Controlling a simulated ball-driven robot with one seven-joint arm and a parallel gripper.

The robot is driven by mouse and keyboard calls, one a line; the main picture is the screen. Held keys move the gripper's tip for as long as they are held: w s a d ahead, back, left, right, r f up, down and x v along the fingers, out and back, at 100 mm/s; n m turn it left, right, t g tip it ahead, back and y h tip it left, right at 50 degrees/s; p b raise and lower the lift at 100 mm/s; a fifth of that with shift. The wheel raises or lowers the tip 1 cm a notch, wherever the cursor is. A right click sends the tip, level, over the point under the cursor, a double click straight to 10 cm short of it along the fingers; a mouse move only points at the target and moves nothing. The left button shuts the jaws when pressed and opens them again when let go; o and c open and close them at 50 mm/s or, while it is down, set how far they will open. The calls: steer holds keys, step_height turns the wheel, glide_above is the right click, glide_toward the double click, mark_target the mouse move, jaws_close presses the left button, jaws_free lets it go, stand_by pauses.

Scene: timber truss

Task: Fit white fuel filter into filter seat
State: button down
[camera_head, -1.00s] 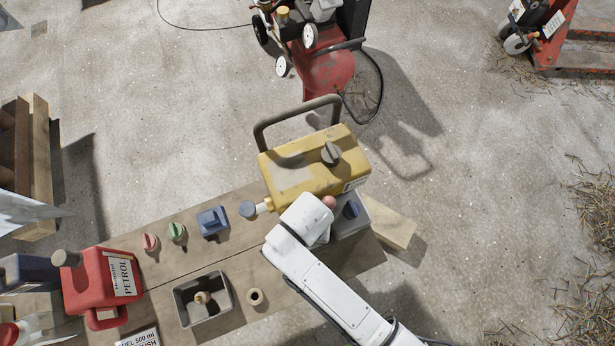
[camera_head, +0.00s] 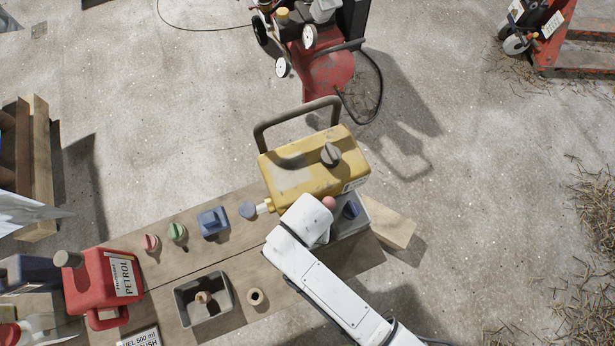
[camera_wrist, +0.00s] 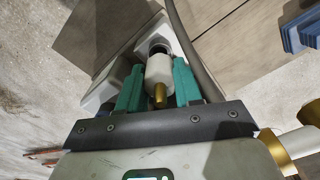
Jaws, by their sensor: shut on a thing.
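In the wrist view my gripper (camera_wrist: 159,88) has its two teal fingers closed on the white fuel filter (camera_wrist: 159,69), a small white cylinder with a brass stub towards the camera. The filter's far end is at a dark round opening in a pale housing (camera_wrist: 154,30), which looks like the filter seat. I cannot tell whether the filter touches it or is inside. In the head view my white wrist hides the fingers and filter, beside the yellow machine (camera_head: 300,168) and a pale box with a blue knob (camera_head: 351,211).
In the wrist view a dark curved tube (camera_wrist: 190,45) passes close beside the right finger.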

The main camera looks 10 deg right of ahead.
steer(key=shift+f+b, duration=0.6)
steer(key=shift+f, duration=0.7)
steer(key=shift+f, duration=0.2)
steer(key=c, duration=0.7)
jaws_free()
